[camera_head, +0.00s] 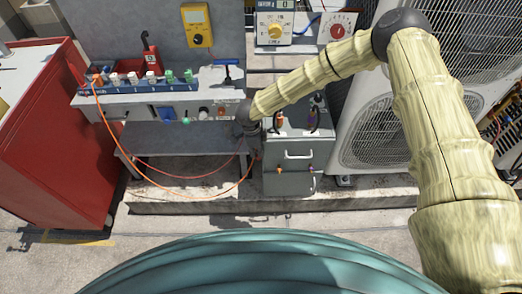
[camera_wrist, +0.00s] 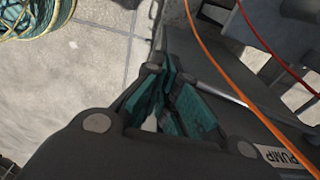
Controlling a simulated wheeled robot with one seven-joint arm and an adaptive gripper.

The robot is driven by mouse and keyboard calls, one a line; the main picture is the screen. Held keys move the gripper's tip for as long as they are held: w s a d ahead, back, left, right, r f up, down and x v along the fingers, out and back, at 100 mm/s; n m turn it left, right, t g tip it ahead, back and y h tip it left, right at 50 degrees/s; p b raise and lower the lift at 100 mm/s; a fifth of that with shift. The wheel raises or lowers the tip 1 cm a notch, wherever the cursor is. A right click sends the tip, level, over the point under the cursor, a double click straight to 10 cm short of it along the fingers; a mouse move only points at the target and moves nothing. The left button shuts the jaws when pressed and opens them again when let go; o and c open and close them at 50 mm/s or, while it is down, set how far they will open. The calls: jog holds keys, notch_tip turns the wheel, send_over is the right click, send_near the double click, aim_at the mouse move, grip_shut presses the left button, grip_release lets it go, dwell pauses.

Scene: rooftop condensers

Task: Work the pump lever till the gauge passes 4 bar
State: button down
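A dark block marked PUMP (camera_wrist: 285,160) shows at the lower right of the wrist view. A pale grey rod (camera_wrist: 225,90) runs beside my gripper's right finger; I cannot tell if it is the pump lever or if the fingers touch it. My gripper (camera_wrist: 168,68) has its teal-padded fingers close together at the tips, and their hold on anything is unclear. In the head view my gripper (camera_head: 248,128) is at the right end of the bench, its fingers mostly hidden by the wrist.
A red cabinet (camera_head: 45,140) stands left of the bench (camera_head: 160,97), which holds several coloured fittings. An orange hose (camera_head: 155,183) loops in front and crosses the wrist view. A grey drawer cabinet (camera_head: 290,182) and condenser units (camera_head: 378,135) stand right. Front floor is mostly clear.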

jog(key=shift+a, duration=0.15)
jog(key=a, duration=0.1)
jog(key=a+r, duration=0.1)
jog(key=shift+a+p, duration=0.4)
notch_tip(320, 180, up, 12)
jog(key=a, duration=0.1)
jog(key=shift+a, duration=0.15)
dwell(0.4)
dwell(0.4)
